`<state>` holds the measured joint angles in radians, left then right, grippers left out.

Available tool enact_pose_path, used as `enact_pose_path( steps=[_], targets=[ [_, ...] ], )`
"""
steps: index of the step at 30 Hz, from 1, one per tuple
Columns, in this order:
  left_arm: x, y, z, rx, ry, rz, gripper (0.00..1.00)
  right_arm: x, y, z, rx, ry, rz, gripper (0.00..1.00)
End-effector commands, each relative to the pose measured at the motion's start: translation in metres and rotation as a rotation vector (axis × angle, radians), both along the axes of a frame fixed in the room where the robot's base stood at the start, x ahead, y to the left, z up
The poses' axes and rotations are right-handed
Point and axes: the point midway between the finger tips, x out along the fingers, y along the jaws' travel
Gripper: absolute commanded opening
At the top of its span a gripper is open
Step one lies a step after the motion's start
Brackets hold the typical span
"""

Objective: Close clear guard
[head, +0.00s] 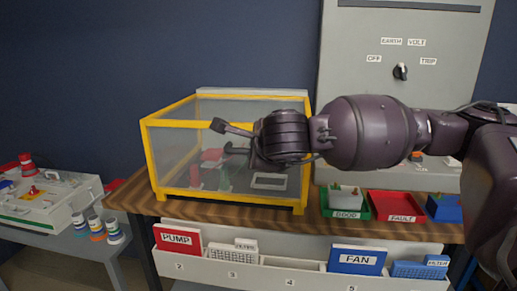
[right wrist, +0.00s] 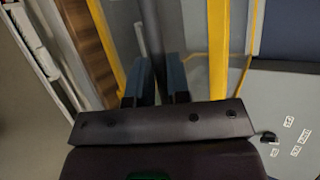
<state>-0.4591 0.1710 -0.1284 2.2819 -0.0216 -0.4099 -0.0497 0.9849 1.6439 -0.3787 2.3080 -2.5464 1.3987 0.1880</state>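The clear guard (head: 180,150) is a see-through box with a yellow frame on the wooden bench, in the middle of the head view. Whether its panel is fully shut is unclear. Its yellow frame also shows in the right wrist view (right wrist: 218,45). My right gripper (head: 228,138) is in front of the guard's face, its arm reaching in from the right. In the right wrist view its two fingers (right wrist: 160,82) stand apart, with a dark grey bar (right wrist: 150,35) between them. I cannot tell whether they grip it. My left gripper is out of view.
Red and green parts (head: 212,157) show inside the guard. Right of it are a green tray (head: 345,213), a red tray (head: 396,204) and a blue bin (head: 444,209). A labelled rack (head: 290,279) runs along the front. A grey panel with a knob (head: 400,72) stands behind.

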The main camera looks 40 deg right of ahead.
Motion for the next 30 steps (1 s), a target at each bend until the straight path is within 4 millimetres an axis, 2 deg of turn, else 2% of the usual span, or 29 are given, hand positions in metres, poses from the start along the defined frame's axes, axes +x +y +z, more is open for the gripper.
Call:
enact_pose_path(
  steps=[1, 5, 14, 20, 24, 26, 30],
  targets=[
    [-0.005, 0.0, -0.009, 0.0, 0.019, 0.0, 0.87, -0.004, 0.003, -0.037, 0.018, 0.076, 0.004, 0.23],
    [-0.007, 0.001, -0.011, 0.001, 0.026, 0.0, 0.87, -0.003, 0.002, -0.037, 0.016, 0.075, 0.003, 0.42],
    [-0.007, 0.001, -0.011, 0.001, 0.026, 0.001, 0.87, -0.004, 0.002, -0.032, 0.014, 0.071, 0.002, 0.42],
    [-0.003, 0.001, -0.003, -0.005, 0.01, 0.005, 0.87, -0.017, 0.007, -0.019, 0.013, 0.064, 0.003, 0.43],
    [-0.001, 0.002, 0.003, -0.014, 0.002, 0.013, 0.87, -0.036, 0.015, -0.002, 0.012, 0.057, 0.006, 0.44],
    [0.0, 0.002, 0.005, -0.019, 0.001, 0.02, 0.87, -0.045, 0.019, 0.005, 0.012, 0.055, 0.006, 0.42],
    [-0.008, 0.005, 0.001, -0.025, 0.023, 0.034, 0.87, -0.064, 0.026, 0.021, 0.011, 0.048, 0.004, 0.42]
  ],
)
